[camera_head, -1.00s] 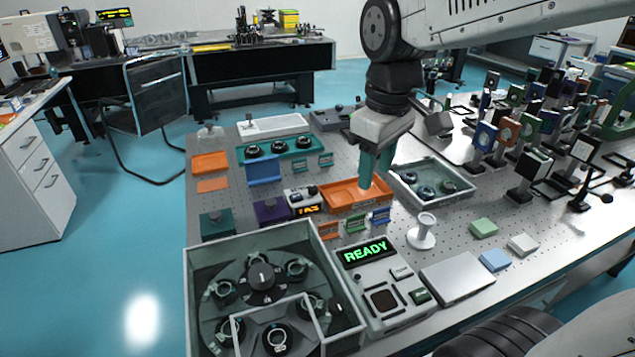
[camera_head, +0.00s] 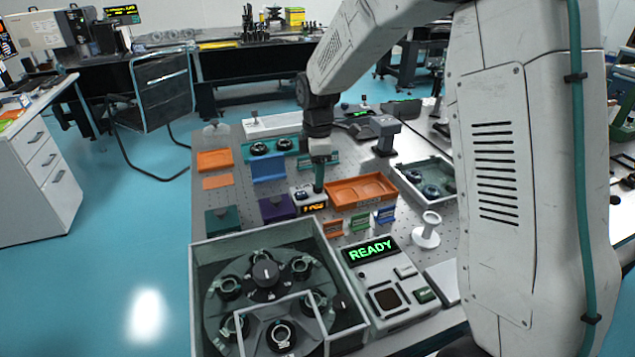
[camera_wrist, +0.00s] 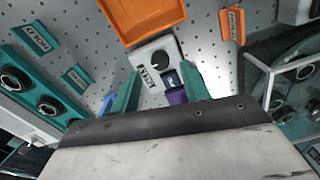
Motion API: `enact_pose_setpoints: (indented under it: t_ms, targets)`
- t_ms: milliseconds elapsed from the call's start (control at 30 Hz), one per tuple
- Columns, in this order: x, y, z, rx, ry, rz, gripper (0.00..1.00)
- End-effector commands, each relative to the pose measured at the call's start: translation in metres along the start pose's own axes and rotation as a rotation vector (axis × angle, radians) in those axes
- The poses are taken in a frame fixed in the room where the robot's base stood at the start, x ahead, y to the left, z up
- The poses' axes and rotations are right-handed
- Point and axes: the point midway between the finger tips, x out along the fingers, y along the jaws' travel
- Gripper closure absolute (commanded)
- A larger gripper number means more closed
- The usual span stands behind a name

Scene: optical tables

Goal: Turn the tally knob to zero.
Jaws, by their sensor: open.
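The tally unit (camera_head: 313,208) is a small white box with a lit orange display, standing left of the orange tray; I cannot read its digits surely. In the wrist view its black round knob (camera_wrist: 160,60) shows on the white face, beside the printed label. My gripper (camera_head: 319,184) points down at the unit, and its teal fingers partly hide the knob in the head view. In the wrist view my gripper (camera_wrist: 160,74) is open, with one finger either side of the unit's face. It holds nothing; whether a finger touches the knob I cannot tell.
The orange tray (camera_head: 361,190) lies close right of the unit and a purple block (camera_head: 277,208) close left. Small coloured label plates (camera_head: 358,223) stand in front. A walled carousel (camera_head: 205,260) and a panel reading READY (camera_head: 370,252) are nearer the front.

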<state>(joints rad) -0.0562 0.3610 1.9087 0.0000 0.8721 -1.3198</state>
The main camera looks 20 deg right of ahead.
Motion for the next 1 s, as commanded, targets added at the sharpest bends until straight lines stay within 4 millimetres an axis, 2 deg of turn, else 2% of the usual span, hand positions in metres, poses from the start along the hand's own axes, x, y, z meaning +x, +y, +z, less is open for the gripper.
enact_pose_setpoints:
  t_ms: [100, 233, 567, 600, 700, 767, 1000]
  targets:
    - [0.019, 0.0, 0.0, 0.001, -0.001, -0.002, 0.54]
    - [0.033, 0.0, 0.0, 0.001, 0.0, -0.001, 0.54]
    - [0.038, 0.0, 0.0, 0.002, 0.0, 0.0, 0.54]
    - [0.038, 0.0, 0.0, 0.002, 0.0, 0.0, 0.57]
    - [0.038, 0.0, 0.0, 0.002, 0.0, 0.0, 0.85]
    - [0.038, 0.0, 0.0, 0.002, 0.0, 0.0, 0.99]
    - [0.038, 0.0, 0.0, 0.012, 0.0, 0.0, 0.99]
